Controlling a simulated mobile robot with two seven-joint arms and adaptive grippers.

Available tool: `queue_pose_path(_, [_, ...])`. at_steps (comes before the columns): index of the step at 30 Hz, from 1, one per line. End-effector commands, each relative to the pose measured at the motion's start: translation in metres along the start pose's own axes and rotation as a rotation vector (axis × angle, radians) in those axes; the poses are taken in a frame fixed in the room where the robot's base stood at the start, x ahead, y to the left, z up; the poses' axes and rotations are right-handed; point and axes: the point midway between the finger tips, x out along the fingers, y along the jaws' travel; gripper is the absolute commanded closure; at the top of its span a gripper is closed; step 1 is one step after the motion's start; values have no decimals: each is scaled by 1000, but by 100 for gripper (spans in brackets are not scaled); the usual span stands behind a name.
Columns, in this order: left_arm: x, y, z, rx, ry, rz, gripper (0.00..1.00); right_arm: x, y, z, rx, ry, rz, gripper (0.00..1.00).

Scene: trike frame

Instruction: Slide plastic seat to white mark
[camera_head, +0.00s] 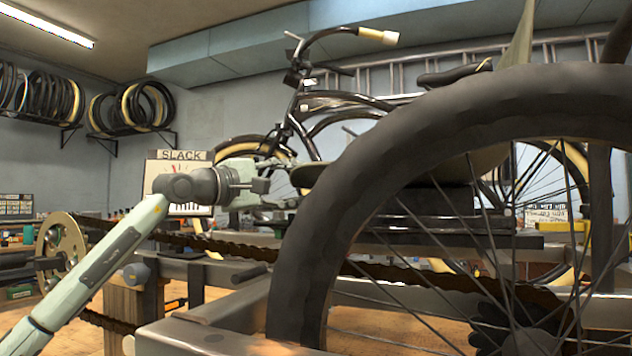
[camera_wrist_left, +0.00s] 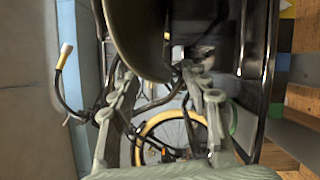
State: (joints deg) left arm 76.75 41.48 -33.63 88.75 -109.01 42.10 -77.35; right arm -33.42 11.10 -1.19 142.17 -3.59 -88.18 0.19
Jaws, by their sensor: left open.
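The plastic seat (camera_head: 475,165) is dark olive and sits behind the big wheel, which hides much of it. Its narrow dark edge (camera_head: 308,175) shows left of the tyre. In the left wrist view the seat (camera_wrist_left: 135,45) is a curved dark shell at the top, partly between the finger lines. My left gripper (camera_head: 272,187) is beside that edge, to its left. It also shows in the left wrist view (camera_wrist_left: 165,85), its fingers apart with no object clearly held. I cannot tell whether it touches the seat. I cannot make out the white mark. My right gripper is not in view.
The large spoked wheel (camera_head: 345,190) blocks the right foreground. A chain (camera_head: 235,249) and grey frame rails (camera_head: 225,272) run below the gripper. A black rail (camera_head: 420,238) lies under the seat. A bicycle (camera_head: 300,105) and a "SLACK" sign (camera_head: 180,156) are behind.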

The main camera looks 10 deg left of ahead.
Motion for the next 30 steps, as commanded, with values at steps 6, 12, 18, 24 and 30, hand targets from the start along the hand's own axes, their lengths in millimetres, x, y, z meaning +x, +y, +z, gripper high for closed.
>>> queue_pose_path(6, [37, 2, 1, -2, -2, 0, 53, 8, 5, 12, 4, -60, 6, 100])
queue_pose_path(12, [53, 1, 0, 0, 0, 1, 53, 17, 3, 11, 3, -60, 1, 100])
queue_pose_path(18, [55, 0, 0, 1, 1, 1, 53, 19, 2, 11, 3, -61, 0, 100])
queue_pose_path(24, [54, 0, 0, 1, 1, 1, 67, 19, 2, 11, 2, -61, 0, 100])
queue_pose_path(30, [54, 0, 0, 1, 0, 1, 92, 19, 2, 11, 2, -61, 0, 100])
